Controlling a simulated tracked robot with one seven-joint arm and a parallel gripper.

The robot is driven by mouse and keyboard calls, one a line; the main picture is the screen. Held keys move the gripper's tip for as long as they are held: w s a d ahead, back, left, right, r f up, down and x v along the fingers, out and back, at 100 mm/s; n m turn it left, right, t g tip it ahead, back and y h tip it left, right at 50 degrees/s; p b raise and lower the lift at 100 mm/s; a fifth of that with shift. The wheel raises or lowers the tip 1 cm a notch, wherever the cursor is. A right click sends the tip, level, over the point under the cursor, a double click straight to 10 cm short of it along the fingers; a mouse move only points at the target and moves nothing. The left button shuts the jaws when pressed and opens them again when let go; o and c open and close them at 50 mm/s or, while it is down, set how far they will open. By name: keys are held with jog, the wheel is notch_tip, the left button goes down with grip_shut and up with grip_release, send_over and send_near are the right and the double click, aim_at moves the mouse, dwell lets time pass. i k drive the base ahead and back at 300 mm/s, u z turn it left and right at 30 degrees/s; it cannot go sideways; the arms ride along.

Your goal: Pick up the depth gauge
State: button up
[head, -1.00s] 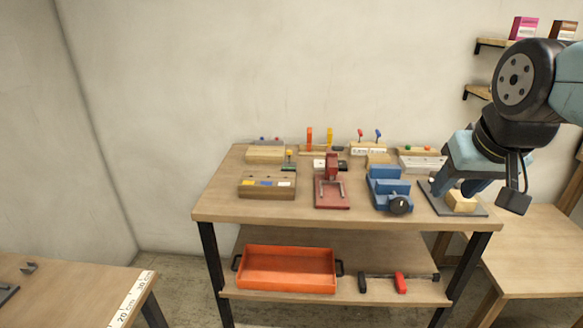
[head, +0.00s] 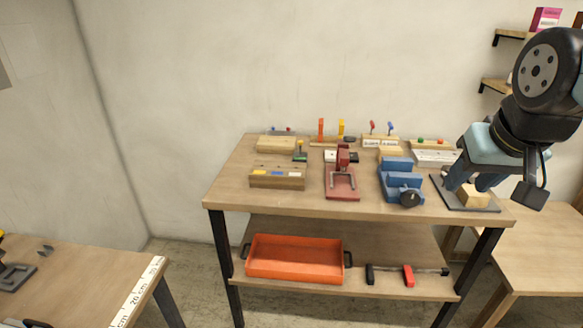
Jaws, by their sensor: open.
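I cannot tell for sure which item is the depth gauge. Small dark grey pieces (head: 45,250) lie on the left bench, too small to make out. A grey frame-like piece with a yellow and black part (head: 14,276) is cut by the left edge there. My gripper (head: 470,186) is at the right, pointing down with its jaws open. It overlaps a light wooden block (head: 475,196) on a dark plate (head: 451,199) in the picture; whether it touches the block is unclear.
The middle workbench (head: 233,190) holds a blue vise (head: 398,178), a red press-like tool (head: 342,182) and several wooden blocks. Its lower shelf bears an orange tray (head: 295,262) and a red-and-black clamp (head: 408,275). The left bench (head: 85,280) has a ruler strip (head: 137,291) and bare room.

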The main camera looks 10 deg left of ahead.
aim_at(302, 158)
jog(key=k, duration=1.25)
jog(key=u, duration=0.35)
jog(key=i, duration=2.2)
jog(key=z, duration=0.75)
jog(key=k, duration=0.9)
jog(key=z, duration=0.1)
jog(key=i, duration=0.35)
